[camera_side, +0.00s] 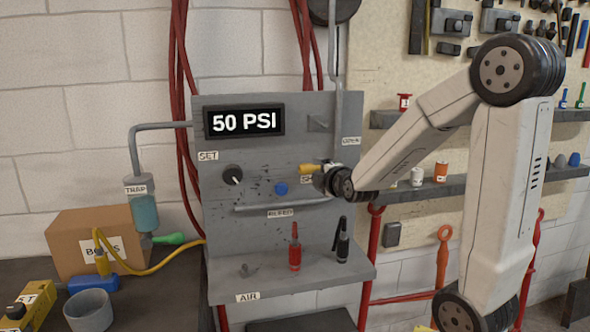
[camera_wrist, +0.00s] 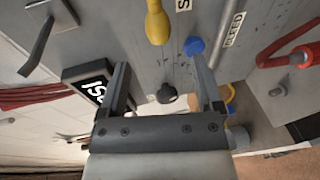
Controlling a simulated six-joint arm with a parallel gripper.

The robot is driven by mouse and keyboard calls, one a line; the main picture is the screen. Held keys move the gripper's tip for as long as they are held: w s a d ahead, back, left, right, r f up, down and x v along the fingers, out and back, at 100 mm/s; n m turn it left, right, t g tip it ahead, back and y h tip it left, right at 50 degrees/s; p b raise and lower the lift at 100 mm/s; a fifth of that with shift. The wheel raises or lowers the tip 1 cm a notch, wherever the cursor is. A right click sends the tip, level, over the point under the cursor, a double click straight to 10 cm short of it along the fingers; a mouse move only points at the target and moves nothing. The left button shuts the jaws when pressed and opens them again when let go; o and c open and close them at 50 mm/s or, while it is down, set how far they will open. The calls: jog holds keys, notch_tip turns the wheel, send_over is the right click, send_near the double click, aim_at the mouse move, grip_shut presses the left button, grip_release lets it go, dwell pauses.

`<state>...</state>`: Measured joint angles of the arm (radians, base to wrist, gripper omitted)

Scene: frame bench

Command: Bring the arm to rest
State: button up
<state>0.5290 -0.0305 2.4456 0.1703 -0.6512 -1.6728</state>
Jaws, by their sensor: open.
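My gripper (camera_wrist: 160,62) is open in the wrist view, its two dark fingers apart with nothing held between them. In the side view my gripper (camera_side: 320,180) is in front of the right part of the grey panel (camera_side: 262,150), small and partly hidden by my wrist. A yellow handle (camera_side: 308,168) shows right beside it there. In the wrist view the yellow handle (camera_wrist: 157,22) lies beyond the fingertips, and a blue button (camera_wrist: 195,46) appears close to the right fingertip. Whether either is touched, I cannot tell.
The panel's display (camera_side: 244,121) reads 50 PSI. A black knob (camera_side: 232,174) sits below it. Red (camera_side: 295,252) and black (camera_side: 342,243) fittings stand on the panel's ledge. A box (camera_side: 95,235) and yellow hose (camera_side: 150,266) are at left; a tool shelf (camera_side: 455,188) is at right.

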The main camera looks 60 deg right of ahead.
dwell(0.3)
jog(key=a+f+m+g+y, duration=0.35)
jog(key=a+f+y, duration=0.25)
jog(key=a+f, duration=0.55)
jog(key=s+a+f+m+g+y, duration=0.1)
jog(key=s+a+f+m+g, duration=0.1)
jog(key=a, duration=0.4)
jog(key=s+a+f+m+g+y, duration=0.2)
jog(key=s+a+f+m+g, duration=0.1)
jog(key=s+a+m+g, duration=0.1)
jog(key=s+a+m, duration=0.1)
jog(key=s+a, duration=0.1)
jog(key=s, duration=0.1)
jog(key=shift+a+f+g, duration=0.15)
jog(key=shift+f+g, duration=0.2)
